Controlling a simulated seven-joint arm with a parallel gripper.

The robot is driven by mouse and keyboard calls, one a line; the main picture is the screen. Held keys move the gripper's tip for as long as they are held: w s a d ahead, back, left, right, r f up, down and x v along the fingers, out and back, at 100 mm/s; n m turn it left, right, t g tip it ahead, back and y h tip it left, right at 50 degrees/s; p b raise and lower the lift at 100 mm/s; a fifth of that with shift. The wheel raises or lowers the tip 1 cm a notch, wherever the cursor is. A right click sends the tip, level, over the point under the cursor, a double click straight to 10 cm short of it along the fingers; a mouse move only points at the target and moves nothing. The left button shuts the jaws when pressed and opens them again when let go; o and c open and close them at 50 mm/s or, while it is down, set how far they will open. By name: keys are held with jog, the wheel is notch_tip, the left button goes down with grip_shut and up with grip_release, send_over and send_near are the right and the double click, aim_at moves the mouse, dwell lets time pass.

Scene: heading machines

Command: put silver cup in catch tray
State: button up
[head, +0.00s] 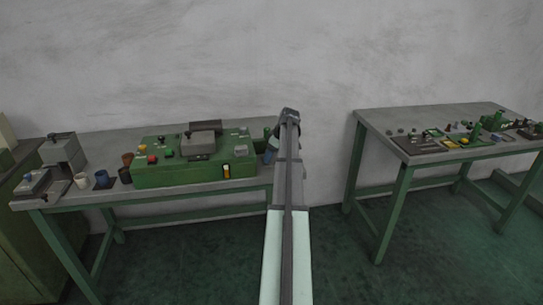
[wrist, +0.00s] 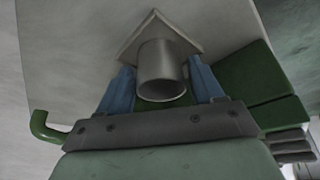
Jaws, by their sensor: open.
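A silver-grey cup (wrist: 161,76) stands on a square grey plate (wrist: 184,42) in the wrist view, its open mouth toward the camera. My gripper (wrist: 160,70) is open, with one blue finger on each side of the cup; I cannot tell whether either finger touches it. In the head view my arm hides the cup, and my gripper (head: 268,157) shows only as a bit of blue by the right end of the left table. I cannot surely pick out the catch tray; a grey tray-like piece (head: 37,186) is at that table's far left end.
A green machine (head: 165,177) fills the middle of the left table (head: 110,200); its green side (wrist: 245,75) is close right of my fingers. A second table (head: 400,115) holds small parts. A green hook-shaped pipe (wrist: 42,127) is at left.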

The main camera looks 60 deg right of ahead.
jog(key=v, duration=1.1)
jog(key=shift+r, duration=0.3)
jog(key=shift+s, duration=0.1)
dwell(0.3)
